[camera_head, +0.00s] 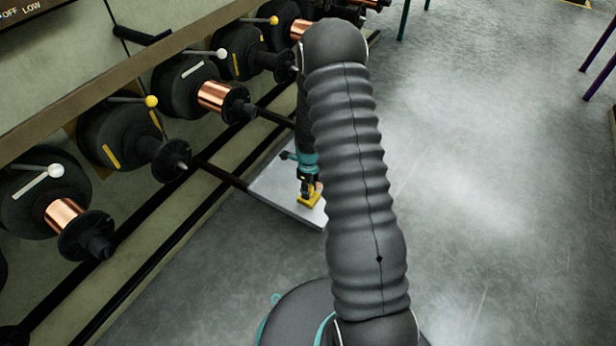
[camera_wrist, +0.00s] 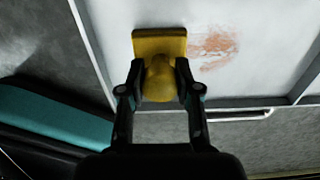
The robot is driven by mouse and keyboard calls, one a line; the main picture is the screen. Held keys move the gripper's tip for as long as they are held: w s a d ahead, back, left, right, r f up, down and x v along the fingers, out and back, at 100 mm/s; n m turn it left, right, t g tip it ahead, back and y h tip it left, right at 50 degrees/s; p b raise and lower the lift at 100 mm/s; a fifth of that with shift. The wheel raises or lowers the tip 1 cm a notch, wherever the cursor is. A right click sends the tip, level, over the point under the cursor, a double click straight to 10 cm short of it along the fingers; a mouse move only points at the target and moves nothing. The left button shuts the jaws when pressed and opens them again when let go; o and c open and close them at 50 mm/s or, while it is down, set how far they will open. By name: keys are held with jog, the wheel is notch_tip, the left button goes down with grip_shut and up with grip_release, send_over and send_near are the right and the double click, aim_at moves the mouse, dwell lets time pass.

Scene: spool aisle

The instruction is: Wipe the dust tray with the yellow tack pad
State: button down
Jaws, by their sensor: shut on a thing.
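My gripper (camera_wrist: 160,88) is shut on the knob of the yellow tack pad (camera_wrist: 158,43) in the wrist view. The pad is over the pale dust tray (camera_wrist: 120,90), near its left and near edges; I cannot tell for sure whether it touches the surface. A reddish-brown dust smear (camera_wrist: 214,46) lies on the tray just right of the pad. In the head view the yellow pad (camera_head: 309,200) shows below my gripper (camera_head: 309,184) over the tray (camera_head: 277,192). My arm hides the tray's right part there.
Spools on a rack stand along the left, with copper wound on some, such as this copper spool (camera_head: 65,214). Coloured-knob levers stick out beside them. Dark rails (camera_head: 160,225) run below the rack. Grey floor (camera_head: 490,200) is open on the right.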

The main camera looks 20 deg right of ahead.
jog(key=shift+s+a+r, duration=0.2)
jog(key=shift+a+r, duration=0.05)
jog(key=shift+r+p, duration=2.15)
jog(key=shift+r, duration=1.8)
